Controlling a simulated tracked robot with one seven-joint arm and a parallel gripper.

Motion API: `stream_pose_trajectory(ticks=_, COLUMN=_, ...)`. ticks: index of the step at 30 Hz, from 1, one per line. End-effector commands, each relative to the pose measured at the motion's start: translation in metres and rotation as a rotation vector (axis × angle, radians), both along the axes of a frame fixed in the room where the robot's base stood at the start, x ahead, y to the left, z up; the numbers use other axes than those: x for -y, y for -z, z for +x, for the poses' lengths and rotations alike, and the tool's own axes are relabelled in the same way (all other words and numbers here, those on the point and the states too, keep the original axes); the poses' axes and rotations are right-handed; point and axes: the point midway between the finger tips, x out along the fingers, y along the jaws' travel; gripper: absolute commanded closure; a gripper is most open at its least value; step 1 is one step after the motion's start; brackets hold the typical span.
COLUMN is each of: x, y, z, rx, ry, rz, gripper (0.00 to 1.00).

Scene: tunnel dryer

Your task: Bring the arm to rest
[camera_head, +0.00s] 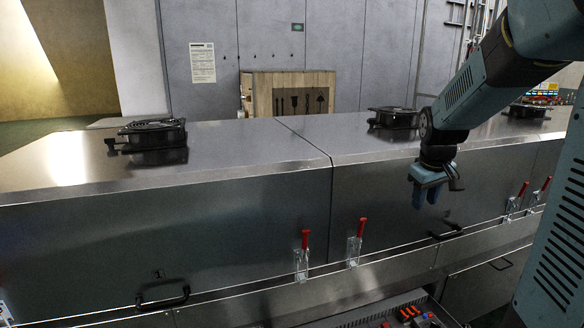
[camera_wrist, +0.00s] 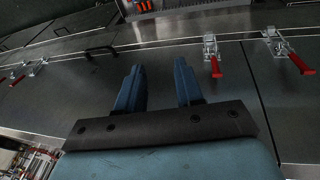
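My gripper (camera_head: 427,190) hangs in front of the right steel panel of the dryer (camera_head: 260,215) in the head view, with its fingers pointing down. My arm reaches in from the upper right. In the wrist view my gripper (camera_wrist: 160,85) has its two blue fingers apart, with nothing between them. The steel panel and its seam show beyond the fingertips.
Red-handled latches (camera_head: 304,255) line the dryer's lower seam, and black handles (camera_head: 162,297) sit on its panels. Fans (camera_head: 153,133) stand on the top. A wooden crate (camera_head: 290,92) is behind. A control box (camera_head: 400,315) is at the bottom.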

Motion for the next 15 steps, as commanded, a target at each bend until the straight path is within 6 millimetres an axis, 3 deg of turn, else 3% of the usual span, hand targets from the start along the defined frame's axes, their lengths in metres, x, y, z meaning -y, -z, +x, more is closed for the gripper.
stream_pose_trajectory(ticks=6, x=-0.031, y=-0.034, z=-0.050, rx=0.058, ry=0.055, rz=0.032, gripper=0.64)
stream_pose_trajectory(ticks=15, x=-0.065, y=-0.061, z=-0.122, rx=0.132, ry=0.131, rz=0.094, gripper=0.64)
